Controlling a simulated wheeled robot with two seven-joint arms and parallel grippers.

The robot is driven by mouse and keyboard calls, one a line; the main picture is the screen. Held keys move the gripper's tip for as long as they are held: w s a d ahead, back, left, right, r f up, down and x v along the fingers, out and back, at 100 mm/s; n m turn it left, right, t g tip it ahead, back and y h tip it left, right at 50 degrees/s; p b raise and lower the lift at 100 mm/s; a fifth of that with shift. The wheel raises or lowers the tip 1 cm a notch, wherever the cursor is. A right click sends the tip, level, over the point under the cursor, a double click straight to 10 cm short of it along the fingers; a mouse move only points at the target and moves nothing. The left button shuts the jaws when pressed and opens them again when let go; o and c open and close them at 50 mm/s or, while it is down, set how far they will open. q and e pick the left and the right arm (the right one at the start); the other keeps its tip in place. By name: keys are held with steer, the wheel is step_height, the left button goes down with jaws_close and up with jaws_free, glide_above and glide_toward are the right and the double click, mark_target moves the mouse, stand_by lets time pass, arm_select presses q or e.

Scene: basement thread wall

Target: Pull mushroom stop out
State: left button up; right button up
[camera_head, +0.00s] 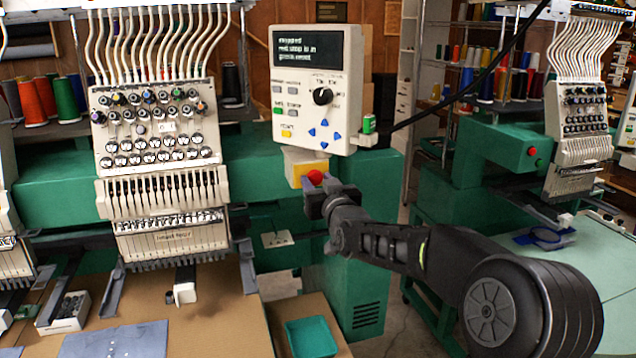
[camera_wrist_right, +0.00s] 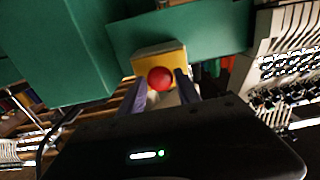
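The red mushroom stop (camera_head: 315,177) is a round red knob on a yellow box (camera_head: 300,170) under the control panel. In the right wrist view the red knob (camera_wrist_right: 160,78) shows in front of its yellow plate (camera_wrist_right: 158,58). My right gripper (camera_head: 317,186) is at the knob. In the wrist view its two fingers (camera_wrist_right: 160,88) stand apart, one on each side of the knob, with a gap visible at the left finger. Contact with the knob cannot be made out. My left gripper is in neither view.
The control panel (camera_head: 316,88) hangs just above the stop; its screen text partly reads that the red stop is in. A multi-needle embroidery head (camera_head: 160,150) stands to the left, another machine (camera_head: 585,120) to the right. A green tray (camera_head: 312,338) lies below.

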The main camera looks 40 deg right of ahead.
jaws_close()
stand_by(1.0)
